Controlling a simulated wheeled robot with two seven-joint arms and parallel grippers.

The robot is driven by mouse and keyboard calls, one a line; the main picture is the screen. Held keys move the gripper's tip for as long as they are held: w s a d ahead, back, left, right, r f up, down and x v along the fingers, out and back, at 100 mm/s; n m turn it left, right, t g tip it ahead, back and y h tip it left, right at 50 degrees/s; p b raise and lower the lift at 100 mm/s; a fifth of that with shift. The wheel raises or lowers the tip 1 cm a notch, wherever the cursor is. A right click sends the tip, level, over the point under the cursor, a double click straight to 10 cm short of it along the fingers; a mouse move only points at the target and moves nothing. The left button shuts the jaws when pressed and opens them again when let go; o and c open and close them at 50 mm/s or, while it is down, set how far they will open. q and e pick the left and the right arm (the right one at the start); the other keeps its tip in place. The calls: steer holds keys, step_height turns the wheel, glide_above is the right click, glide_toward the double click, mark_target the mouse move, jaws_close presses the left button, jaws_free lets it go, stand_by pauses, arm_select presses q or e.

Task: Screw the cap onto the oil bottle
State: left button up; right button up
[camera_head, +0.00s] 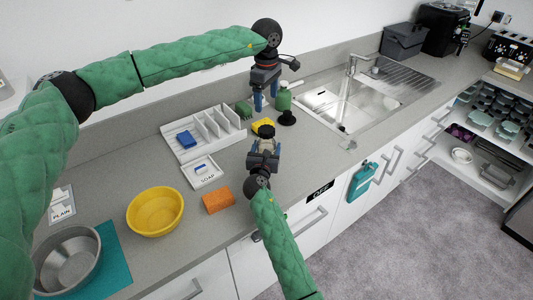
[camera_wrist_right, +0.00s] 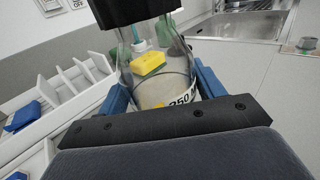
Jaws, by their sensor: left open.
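The oil bottle (camera_wrist_right: 160,85) is clear glass with a "250" label and stands between the blue fingers of my right gripper (camera_wrist_right: 162,92), which touch its sides. A black cap (camera_wrist_right: 138,10) covers the top of its neck; I cannot tell whether it is screwed tight. In the head view the bottle's dark top (camera_head: 267,130) shows just beyond my right gripper (camera_head: 264,148), over the counter. My left gripper (camera_head: 265,100) points down, open and empty, behind and above the bottle, apart from it.
A green dispenser bottle (camera_head: 284,99) stands right of my left gripper, by a dark round item (camera_head: 287,118). A yellow sponge (camera_head: 263,122) lies behind the oil bottle. A white rack (camera_head: 190,148), orange sponge (camera_head: 218,201) and yellow bowl (camera_head: 155,205) are left; the sink (camera_head: 345,108) is right.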

steer(key=o, duration=0.4)
steer(key=shift+s, duration=0.1)
steer(key=shift+s+a+f, duration=0.1)
steer(key=shift+s, duration=0.2)
steer(key=s+b, duration=0.1)
steer(key=s, duration=0.2)
steer(key=s+a+b, duration=0.1)
steer(key=s, duration=0.1)
steer(key=shift+s+b, duration=0.3)
steer(key=shift+s, duration=0.05)
arm_select(q)
steer(key=shift+f, duration=1.35)
arm_select(e)
steer(key=shift+s, duration=0.6)
